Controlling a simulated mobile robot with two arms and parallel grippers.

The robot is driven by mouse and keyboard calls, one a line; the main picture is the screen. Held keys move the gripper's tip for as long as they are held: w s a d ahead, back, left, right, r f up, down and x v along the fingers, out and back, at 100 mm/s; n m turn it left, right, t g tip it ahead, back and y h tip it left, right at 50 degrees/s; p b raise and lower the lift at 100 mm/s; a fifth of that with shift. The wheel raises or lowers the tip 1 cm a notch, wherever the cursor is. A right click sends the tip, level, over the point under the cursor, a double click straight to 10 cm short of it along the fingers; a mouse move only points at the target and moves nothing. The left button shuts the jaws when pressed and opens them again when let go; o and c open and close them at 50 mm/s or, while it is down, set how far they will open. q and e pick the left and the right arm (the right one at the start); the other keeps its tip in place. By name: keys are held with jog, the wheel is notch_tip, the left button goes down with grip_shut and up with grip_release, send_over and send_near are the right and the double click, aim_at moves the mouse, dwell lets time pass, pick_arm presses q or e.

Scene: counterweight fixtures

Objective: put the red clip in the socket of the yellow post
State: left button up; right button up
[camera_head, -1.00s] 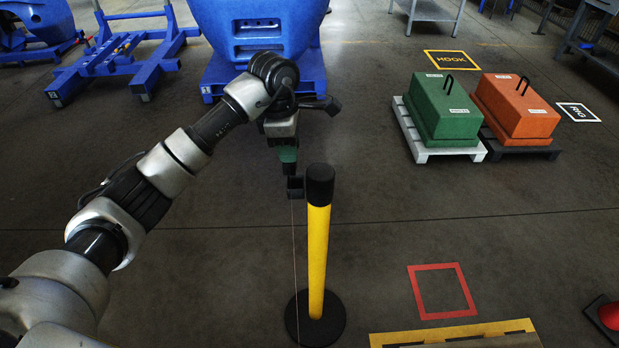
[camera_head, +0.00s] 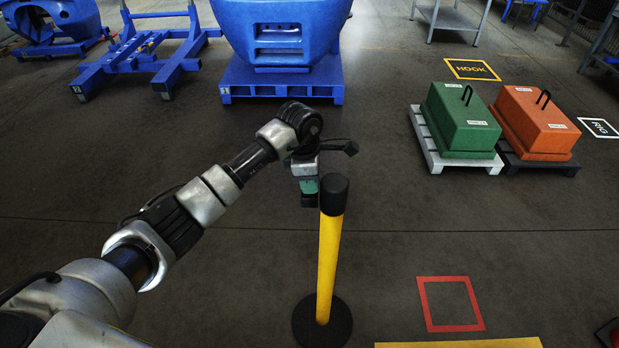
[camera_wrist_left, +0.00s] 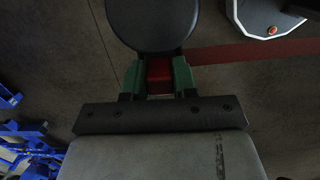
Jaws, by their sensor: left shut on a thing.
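The yellow post (camera_head: 328,265) stands upright on a round black base, with a black head (camera_head: 334,194). My left gripper (camera_head: 307,188) is beside that head, just left of it in the head view; I cannot tell whether they touch. In the left wrist view, my left gripper (camera_wrist_left: 159,82) has its green fingers shut on the red clip (camera_wrist_left: 160,72), whose far end meets the edge of the round black post head (camera_wrist_left: 150,22). The socket is not clearly visible. My right gripper is not in view.
A dark red band (camera_wrist_left: 255,50) runs right from near the clip. A green block (camera_head: 462,122) and an orange block (camera_head: 535,125) stand on pallets at the right. A red floor square (camera_head: 450,304) lies right of the post. Blue fixtures (camera_head: 282,75) stand behind; the floor between is clear.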

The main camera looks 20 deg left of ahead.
pick_arm(q)
jog(key=o, duration=1)
jog(key=r, duration=0.4)
jog(key=a+r+b, duration=0.1)
jog(key=r, duration=0.3)
jog(key=r+b, duration=0.1)
jog(key=r, duration=0.3)
jog(key=shift+s+a, duration=0.15)
jog(key=shift+s, duration=0.05)
